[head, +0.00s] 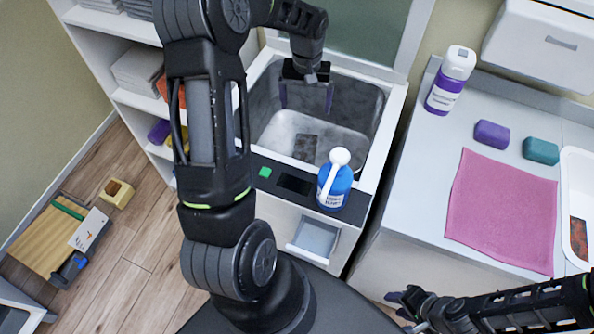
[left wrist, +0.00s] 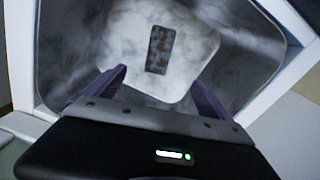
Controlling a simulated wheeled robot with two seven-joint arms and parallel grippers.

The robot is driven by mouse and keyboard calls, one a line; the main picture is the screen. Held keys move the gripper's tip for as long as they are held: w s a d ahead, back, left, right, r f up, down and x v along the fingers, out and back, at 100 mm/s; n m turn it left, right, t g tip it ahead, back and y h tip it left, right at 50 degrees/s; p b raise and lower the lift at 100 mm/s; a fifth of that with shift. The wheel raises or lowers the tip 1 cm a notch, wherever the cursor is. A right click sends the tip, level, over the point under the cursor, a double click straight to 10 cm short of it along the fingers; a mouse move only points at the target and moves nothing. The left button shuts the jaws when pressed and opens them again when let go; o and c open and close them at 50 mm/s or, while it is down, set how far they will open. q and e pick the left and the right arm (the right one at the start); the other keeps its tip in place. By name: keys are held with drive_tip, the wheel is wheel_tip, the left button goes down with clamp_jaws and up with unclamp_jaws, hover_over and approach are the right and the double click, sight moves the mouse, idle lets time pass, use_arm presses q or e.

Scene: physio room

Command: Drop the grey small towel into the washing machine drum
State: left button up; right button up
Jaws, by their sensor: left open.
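The washing machine's open square drum (head: 361,105) has grey walls and a pale floor; it also fills the left wrist view (left wrist: 75,60). A small dark grey mottled rectangle (head: 306,147) lies flat on the drum floor and also shows in the left wrist view (left wrist: 161,50). It looks like the grey small towel, but I cannot be sure. My left gripper (head: 306,102) is over the drum opening, its purple fingers apart with nothing between them and clear of the rectangle. My right gripper (head: 415,308) is low at the right, near the counter's front; its jaws are unclear.
A blue bottle with a white top (head: 335,182) stands on the machine's front panel. The counter right holds a pink towel (head: 502,210), a purple-labelled bottle (head: 450,80), and purple (head: 491,134) and teal (head: 541,151) blocks. Shelves (head: 128,100) stand left.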

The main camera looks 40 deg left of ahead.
use_arm(q)
wheel_tip(320, 180, up, 8)
drive_tip(key=b, duration=0.1)
idle(0.4)
drive_tip(key=shift+s+f, duration=0.15)
drive_tip(key=shift+f, duration=0.05)
idle(0.7)
